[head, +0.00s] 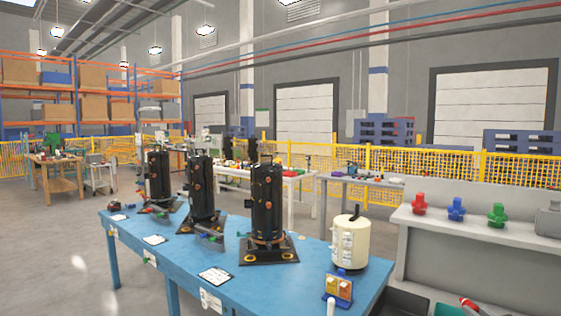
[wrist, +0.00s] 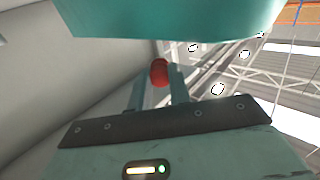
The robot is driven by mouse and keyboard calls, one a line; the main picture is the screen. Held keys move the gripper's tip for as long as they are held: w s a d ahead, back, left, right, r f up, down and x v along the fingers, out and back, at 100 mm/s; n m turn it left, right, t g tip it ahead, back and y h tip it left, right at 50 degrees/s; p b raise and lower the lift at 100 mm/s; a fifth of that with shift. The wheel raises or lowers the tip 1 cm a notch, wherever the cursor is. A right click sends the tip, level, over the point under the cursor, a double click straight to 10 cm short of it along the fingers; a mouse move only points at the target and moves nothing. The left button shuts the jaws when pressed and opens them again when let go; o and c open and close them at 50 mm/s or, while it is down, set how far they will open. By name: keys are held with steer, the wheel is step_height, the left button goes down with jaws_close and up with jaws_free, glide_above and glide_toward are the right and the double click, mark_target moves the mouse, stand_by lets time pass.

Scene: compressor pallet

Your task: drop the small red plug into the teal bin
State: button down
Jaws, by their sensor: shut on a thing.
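The small red plug (wrist: 158,72) shows in the wrist view between the fingertips of my gripper (wrist: 160,82), which is shut on it. Part of the plug is hidden by the fingers. I cannot tell whether the plug is over the bin's opening. In the head view the teal bin (head: 448,310) shows only as a sliver at the bottom edge. My gripper is not clearly seen there.
A dark bin (head: 402,302) stands left of the teal one. A grey shelf (head: 480,232) behind bears larger red (head: 419,204), blue (head: 456,209) and green (head: 496,214) fittings. A blue table (head: 290,290) with black compressors (head: 267,203) and a cream tank (head: 350,243) stands left.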

steer(key=shift+f, duration=0.1)
steer(key=c, duration=1.2)
jaws_free()
steer(key=s+d+b, duration=0.2)
steer(key=s+d, duration=0.1)
steer(key=s, duration=1.4)
steer(key=shift+d, duration=0.15)
